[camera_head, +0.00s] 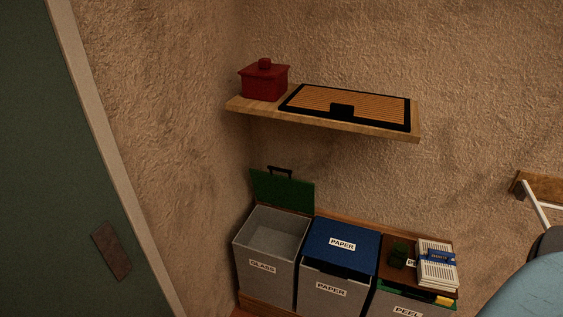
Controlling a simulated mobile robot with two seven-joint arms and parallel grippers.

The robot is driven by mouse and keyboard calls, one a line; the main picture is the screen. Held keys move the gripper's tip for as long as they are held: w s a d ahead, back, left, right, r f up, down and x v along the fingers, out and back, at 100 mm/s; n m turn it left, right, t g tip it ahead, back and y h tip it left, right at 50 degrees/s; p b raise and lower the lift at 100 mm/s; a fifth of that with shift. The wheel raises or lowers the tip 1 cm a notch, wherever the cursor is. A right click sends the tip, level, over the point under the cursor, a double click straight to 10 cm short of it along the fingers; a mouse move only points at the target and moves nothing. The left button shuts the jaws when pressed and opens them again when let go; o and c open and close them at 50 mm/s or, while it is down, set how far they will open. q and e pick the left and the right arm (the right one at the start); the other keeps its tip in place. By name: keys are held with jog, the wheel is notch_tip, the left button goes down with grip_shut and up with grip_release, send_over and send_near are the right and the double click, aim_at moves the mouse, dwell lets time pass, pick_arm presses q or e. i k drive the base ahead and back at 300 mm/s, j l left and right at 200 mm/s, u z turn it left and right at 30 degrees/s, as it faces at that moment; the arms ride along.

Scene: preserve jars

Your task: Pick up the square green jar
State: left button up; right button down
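Neither of my grippers is in view.
A GLASS bin (268,265) stands open with its green lid (282,190) raised; a PAPER bin (339,275) has a closed blue lid. Above, a wooden shelf (350,127) holds a red lidded box (264,81) and a black-framed slatted tray (350,104). A blue rounded object (525,290) fills the lower right corner.

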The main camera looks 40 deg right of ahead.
aim_at(399, 255)
jog(key=z, duration=1.15)
